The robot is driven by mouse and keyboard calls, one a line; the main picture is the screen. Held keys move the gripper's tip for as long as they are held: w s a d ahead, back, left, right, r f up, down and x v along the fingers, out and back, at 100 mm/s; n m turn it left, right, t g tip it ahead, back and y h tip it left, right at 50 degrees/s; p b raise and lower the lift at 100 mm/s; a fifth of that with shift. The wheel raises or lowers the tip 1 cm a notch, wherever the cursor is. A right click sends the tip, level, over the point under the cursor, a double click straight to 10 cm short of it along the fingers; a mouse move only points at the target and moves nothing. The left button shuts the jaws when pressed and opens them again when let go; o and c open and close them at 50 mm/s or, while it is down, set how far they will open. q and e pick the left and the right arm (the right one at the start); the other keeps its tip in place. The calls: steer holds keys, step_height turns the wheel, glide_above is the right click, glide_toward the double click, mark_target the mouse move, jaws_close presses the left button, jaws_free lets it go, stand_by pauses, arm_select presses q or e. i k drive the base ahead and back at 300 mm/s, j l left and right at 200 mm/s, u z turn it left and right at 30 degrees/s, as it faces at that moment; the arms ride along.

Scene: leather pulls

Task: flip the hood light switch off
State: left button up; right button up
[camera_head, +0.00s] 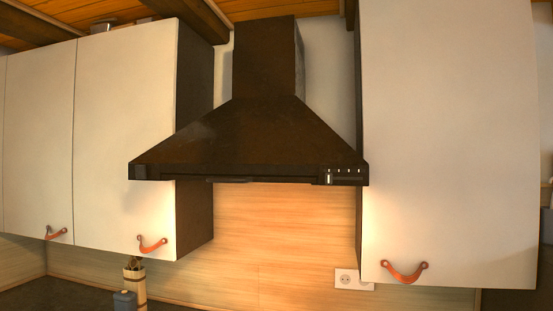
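A dark brown range hood (250,140) hangs on the wall between white cabinets, in the middle of the head view. A small control panel (345,176) sits at the right end of its front edge. The panel has a pale upright switch (328,177) at its left side and a row of small light marks above a dark slot. Which setting the switch is in is too small to tell. The wall below the hood is brightly lit. Neither of my grippers is in view.
White cabinets with orange leather pulls flank the hood, at the left (125,130) and the right (445,130). A wall socket (346,279) is below right. A wooden holder (135,284) and a blue-grey container (124,301) stand on the dark counter. Space below the hood looks clear.

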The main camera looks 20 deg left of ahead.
mark_target(141, 174)
steer(key=u, duration=1.45)
